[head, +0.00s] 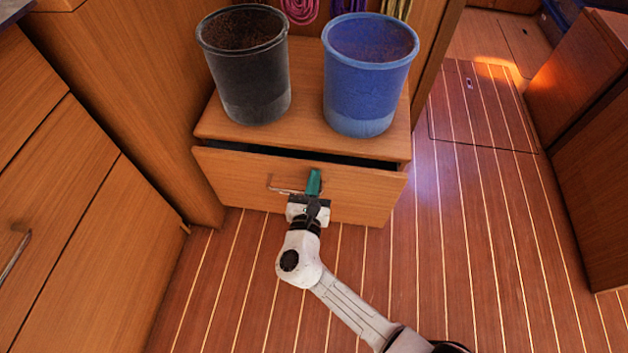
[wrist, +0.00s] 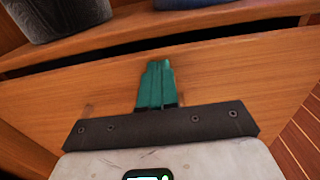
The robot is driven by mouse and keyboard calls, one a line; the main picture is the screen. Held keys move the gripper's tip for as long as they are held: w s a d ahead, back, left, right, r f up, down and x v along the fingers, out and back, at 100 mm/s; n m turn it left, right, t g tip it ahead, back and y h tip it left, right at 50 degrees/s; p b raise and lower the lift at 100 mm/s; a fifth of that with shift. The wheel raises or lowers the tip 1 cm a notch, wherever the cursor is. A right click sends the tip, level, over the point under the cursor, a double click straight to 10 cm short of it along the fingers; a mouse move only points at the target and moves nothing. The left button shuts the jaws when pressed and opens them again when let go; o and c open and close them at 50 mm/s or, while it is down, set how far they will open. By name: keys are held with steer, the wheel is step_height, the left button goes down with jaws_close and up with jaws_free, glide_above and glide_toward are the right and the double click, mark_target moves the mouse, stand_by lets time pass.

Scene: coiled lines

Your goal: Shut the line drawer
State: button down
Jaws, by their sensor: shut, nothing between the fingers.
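The line drawer (head: 236,176) is a wooden drawer in a low cabinet, with a metal bar handle (head: 284,190) on its front. A dark gap shows along its top edge, so it stands slightly open. In the wrist view the drawer front (wrist: 240,80) fills the middle, with the dark gap above it. My gripper (head: 314,182) has teal fingers, shut and empty. It is in front of the drawer face, just right of the handle's visible part. In the wrist view the gripper fingers (wrist: 155,82) point at the drawer front; I cannot tell if they touch it.
A black bucket (head: 250,75) and a blue bucket (head: 365,85) stand on the cabinet top (head: 300,110). Coiled lines (head: 345,8) hang behind. A wooden cabinet (head: 75,215) is close on the left. The striped floor (head: 470,250) is clear on the right.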

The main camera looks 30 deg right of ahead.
mark_target(317, 165)
steer(key=b+x, duration=0.1)
steer(key=x, duration=0.3)
steer(key=shift+w+d+b, duration=0.15)
steer(key=shift+w+b, duration=0.15)
steer(key=shift+r, duration=0.1)
